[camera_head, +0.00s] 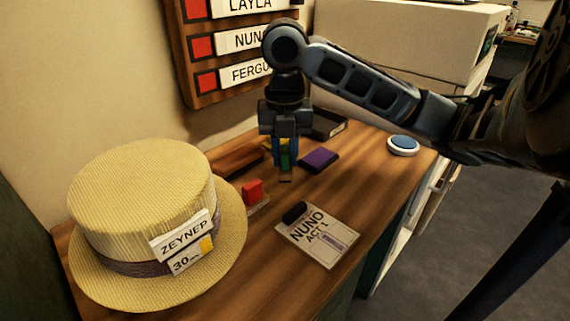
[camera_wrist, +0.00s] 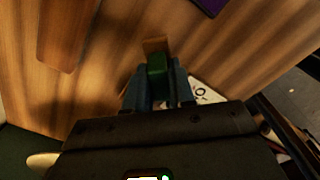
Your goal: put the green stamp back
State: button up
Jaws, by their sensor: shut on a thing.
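My gripper (camera_head: 285,160) is shut on the green stamp (camera_head: 287,157) and holds it above the middle of the table. In the wrist view the green stamp (camera_wrist: 157,66) sits between the fingertips (camera_wrist: 157,88), with a tan part at its far end. The fingers hide part of it. A wooden strip (camera_head: 238,161) lies on the table to the left of my gripper; it also shows in the wrist view (camera_wrist: 68,35). A red stamp-like block (camera_head: 252,190) stands to the lower left of my gripper.
A straw hat (camera_head: 145,205) with tags fills the table's left. A card reading NUNO ACT 1 (camera_head: 325,245), with a black object (camera_head: 294,212) at its edge, lies in front. A purple pad (camera_head: 318,159), a black box (camera_head: 328,125) and a blue button (camera_head: 403,145) are right of my gripper.

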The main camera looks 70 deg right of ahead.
aim_at(285, 165)
jog(key=shift+f, duration=1.55)
jog(key=shift+f, duration=0.1)
jog(key=o, duration=0.8)
jog(key=shift+o, duration=0.2)
notch_tip(285, 165, up, 12)
jog(key=shift+r+p, duration=0.15)
jog(key=shift+p, duration=0.65)
